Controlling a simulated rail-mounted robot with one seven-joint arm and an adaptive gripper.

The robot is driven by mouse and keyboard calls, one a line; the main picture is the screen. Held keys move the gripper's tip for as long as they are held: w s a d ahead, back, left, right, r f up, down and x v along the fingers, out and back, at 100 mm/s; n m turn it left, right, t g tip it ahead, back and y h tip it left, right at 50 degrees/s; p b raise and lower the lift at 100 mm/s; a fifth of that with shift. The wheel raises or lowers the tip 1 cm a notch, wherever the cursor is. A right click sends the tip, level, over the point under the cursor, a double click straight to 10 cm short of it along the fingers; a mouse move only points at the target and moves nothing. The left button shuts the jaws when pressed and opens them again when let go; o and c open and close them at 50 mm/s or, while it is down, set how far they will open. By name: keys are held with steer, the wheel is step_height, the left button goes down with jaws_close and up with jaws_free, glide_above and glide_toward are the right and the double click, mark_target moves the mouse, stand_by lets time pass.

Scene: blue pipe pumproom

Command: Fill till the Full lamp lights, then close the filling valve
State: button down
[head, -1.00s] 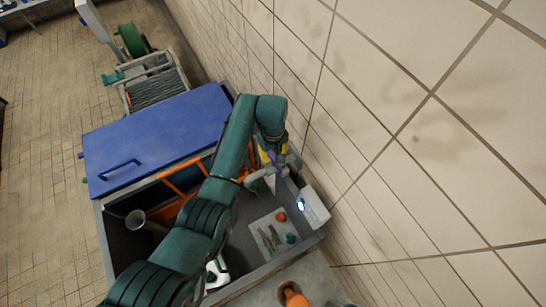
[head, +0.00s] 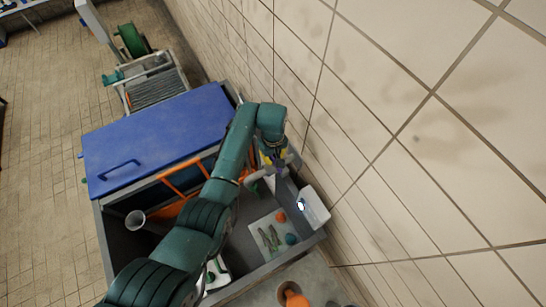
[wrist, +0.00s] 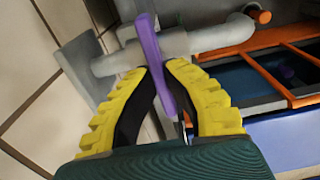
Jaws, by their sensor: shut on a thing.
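A purple lever (wrist: 150,40) sits on a grey pipe valve (wrist: 172,44) in the wrist view. My gripper (wrist: 160,75), with yellow ribbed fingers, is shut on the lever's lower part. The grey pipe (wrist: 225,35) bends from the wall fitting toward a tank with an orange frame (wrist: 268,77) and dark blue inside. In the head view my gripper (head: 271,158) is at the wall side of the grey tub (head: 262,272), and the arm hides much of it. A white box (head: 313,206) on the tub's edge shows a small bright spot; its label cannot be read.
A blue lid (head: 150,135) covers the tub's far part. A pale panel (head: 266,236) with small parts lies below the white box. The tiled wall (head: 400,150) is close on the right.

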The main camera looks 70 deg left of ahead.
steer(key=shift+f, duration=0.1)
steer(key=m, duration=0.4)
steer(key=shift+m+p, duration=0.4)
steer(key=m, duration=0.4)
steer(key=shift+w+d+m, duration=0.1)
steer(key=shift+m, duration=0.2)
steer(key=m, duration=0.4)
steer(key=shift+p, duration=0.3)
steer(key=m, duration=0.4)
steer(key=shift+d+f+m, duration=0.1)
steer(key=shift+d+m, duration=0.05)
steer(key=shift+m, duration=0.15)
steer(key=c, duration=1.1)
jaws_free()
steer(key=shift+w, duration=0.1)
